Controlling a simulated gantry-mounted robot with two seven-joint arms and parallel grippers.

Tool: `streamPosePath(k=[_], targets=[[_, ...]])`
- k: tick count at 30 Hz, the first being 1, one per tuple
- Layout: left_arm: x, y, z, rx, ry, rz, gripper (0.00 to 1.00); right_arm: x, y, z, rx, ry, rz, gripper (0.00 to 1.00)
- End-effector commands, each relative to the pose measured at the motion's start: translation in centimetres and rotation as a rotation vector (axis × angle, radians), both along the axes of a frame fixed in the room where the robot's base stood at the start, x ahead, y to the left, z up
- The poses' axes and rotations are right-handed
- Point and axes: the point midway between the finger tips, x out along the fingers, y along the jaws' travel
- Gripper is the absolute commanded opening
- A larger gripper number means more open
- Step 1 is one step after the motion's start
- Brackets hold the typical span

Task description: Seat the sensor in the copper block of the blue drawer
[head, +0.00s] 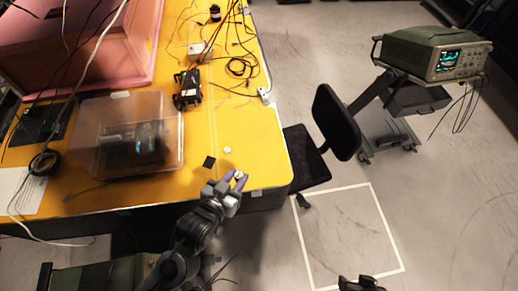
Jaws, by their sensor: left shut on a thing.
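My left gripper (236,181) is at the front right corner of the yellow table. It is shut on a small white thing (239,174), which may be the sensor; it is too small to be sure. A dark part at the bottom edge, probably my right gripper (361,284), is over the floor, and its jaws cannot be made out. I cannot make out a blue drawer or a copper block in the head view.
The yellow table (254,125) holds a clear plastic box (172,115), a black square (209,161), a white disc (227,150), a black device (187,88), cables and a pink foam enclosure (140,50). A black chair (335,122) and an oscilloscope cart (410,100) stand right.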

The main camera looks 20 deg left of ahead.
Motion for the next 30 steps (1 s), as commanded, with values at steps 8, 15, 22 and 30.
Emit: streamPosePath(k=[8, 15, 22, 30], targets=[[0.2, 0.0, -2.8, 0.001, -0.001, 0.003, 0.02, -0.1, 0.4, -2.1, 0.009, 0.002, 0.005, 0.57], [4.0, 0.8, -5.2, 0.003, -0.001, 0.003, 0.02, -0.1, 0.3, -2.4, 0.011, 0.002, -0.003, 0.57], [8.4, 1.7, -7.9, 0.001, -0.001, 0.004, 0.02, -0.1, 0.3, -2.6, 0.009, 0.001, -0.002, 0.57], [10.9, 2.1, -9.4, -0.001, 0.0, 0.004, 0.02, -0.1, 0.0, -2.7, -0.003, 0.001, 0.005, 0.57]])
